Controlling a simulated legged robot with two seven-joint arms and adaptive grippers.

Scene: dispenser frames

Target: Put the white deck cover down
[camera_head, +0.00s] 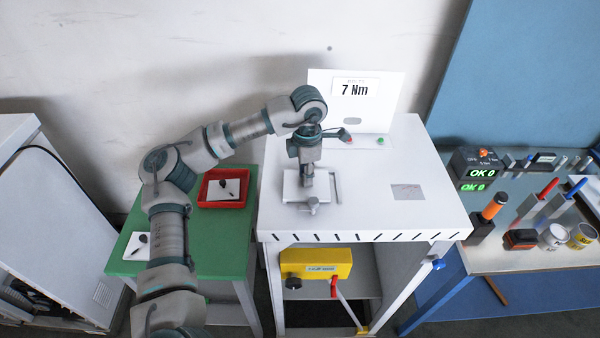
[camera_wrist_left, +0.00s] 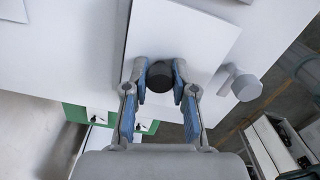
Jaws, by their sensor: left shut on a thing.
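The white deck cover (camera_head: 291,191) is a flat, thin square plate over the front left of the white cabinet top. In the left wrist view the cover (camera_wrist_left: 190,30) has a dark round knob (camera_wrist_left: 160,76) near one edge. My left gripper (camera_head: 307,184) points down over the cover. In the wrist view its blue-padded fingers (camera_wrist_left: 160,88) are shut on the knob from both sides. I cannot tell whether the cover touches the top or hangs just above it. My right gripper is not in view.
A grey clamp (camera_head: 313,206) stands at the cover's front edge, and a thin bracket (camera_head: 336,188) to its right. A white panel reading 7 Nm (camera_head: 354,95) stands behind. A green table (camera_head: 225,250) carries a red tray (camera_head: 202,204).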

